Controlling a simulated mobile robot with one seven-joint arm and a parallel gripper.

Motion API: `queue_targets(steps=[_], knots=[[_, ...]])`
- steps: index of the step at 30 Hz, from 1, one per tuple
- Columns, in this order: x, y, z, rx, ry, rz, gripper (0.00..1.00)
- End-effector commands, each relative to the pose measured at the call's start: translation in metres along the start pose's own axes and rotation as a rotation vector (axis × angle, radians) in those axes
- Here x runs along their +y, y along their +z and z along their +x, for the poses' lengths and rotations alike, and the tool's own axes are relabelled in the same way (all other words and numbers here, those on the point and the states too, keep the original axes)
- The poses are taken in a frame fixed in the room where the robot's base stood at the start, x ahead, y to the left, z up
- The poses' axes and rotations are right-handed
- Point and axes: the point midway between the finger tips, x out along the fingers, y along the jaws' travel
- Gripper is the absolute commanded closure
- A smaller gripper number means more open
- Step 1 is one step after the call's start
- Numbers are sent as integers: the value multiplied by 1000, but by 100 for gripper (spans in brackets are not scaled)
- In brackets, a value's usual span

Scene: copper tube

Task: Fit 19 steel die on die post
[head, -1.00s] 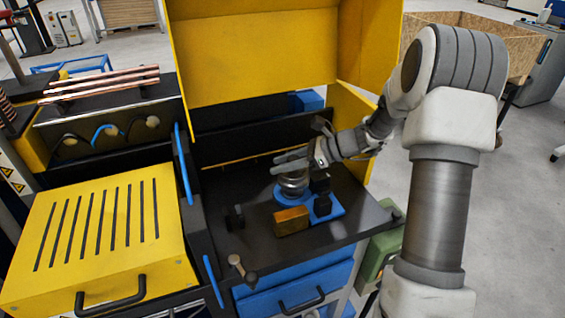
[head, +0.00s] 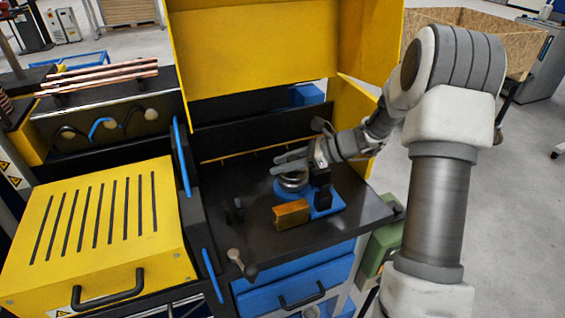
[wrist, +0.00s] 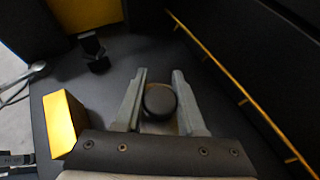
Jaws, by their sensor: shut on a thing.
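The steel die (head: 293,181) is a round silver piece, seen over the left part of a blue base (head: 325,207) on the black worktop. My gripper (head: 291,161) reaches in from the right, just above the die. In the wrist view a dark round top (wrist: 159,99) sits between my two grey fingers, which are shut on the die. The die post is hidden under the die and my gripper. I cannot tell whether the die rests on it or is held above it.
A brass-yellow block (head: 291,214) stands in front of the blue base. A black clamp-like part (head: 232,212) stands to the left, and a lever (head: 241,263) is at the front edge. Yellow guard panels (head: 262,50) rise behind and at the right. The left worktop is fairly clear.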

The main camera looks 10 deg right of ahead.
Motion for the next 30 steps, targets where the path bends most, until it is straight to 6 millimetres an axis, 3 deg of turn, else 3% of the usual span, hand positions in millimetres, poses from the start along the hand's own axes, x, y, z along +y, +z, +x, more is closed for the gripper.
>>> queue_targets(steps=[13, 14, 19, 30], knots=[[0, -7, 5, -3, -1, -2, 100], [-1, -7, 4, -3, -1, -2, 59], [0, -7, 4, -2, -1, -2, 29], [0, -10, 1, 1, -1, 1, 26]])
